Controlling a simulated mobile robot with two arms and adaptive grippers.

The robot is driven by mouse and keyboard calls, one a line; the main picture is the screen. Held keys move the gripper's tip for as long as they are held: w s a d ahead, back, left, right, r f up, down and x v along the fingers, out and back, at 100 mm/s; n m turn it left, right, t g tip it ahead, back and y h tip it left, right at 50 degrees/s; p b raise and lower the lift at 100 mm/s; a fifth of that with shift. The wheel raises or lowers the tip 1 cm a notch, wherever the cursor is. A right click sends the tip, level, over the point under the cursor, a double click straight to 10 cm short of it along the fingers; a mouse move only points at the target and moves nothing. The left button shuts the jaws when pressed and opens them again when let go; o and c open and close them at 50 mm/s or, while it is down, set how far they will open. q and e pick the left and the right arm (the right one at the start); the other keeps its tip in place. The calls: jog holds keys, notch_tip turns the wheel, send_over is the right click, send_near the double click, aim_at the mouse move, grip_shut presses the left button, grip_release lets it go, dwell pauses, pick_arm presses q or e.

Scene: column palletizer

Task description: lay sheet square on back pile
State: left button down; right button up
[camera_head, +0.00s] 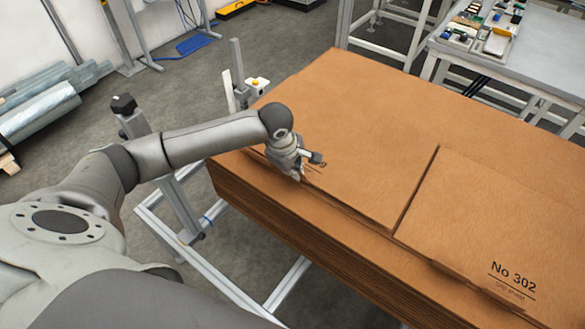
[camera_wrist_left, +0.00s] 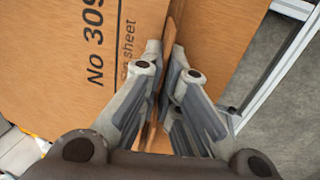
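A large brown sheet (camera_head: 355,130) lies on top of the back pile (camera_head: 262,205), in the upper part of the head view. Its near edge looks slightly out of line with the pile edge below. In the wrist view the sheet (camera_wrist_left: 50,60) carries the print "No 309", with smaller text partly covered by a finger. My left gripper (camera_head: 303,170) is at the sheet's near left edge; in the wrist view its fingers (camera_wrist_left: 166,50) close from both sides on a thin brown edge. My right gripper is not in view.
A second sheet, marked "No 302" (camera_head: 500,225), lies at the right, with a narrow gap between the two. An aluminium frame (camera_head: 185,205) with posts stands along the near left side. A table (camera_head: 540,55) with small parts is at the back right.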

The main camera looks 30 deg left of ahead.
pick_arm(q)
jog(key=shift+f+b, duration=0.75)
jog(key=shift+f, duration=0.05)
jog(key=c, duration=1.6)
grip_release()
jog(key=shift+o, duration=0.2)
jog(key=v, duration=1.2)
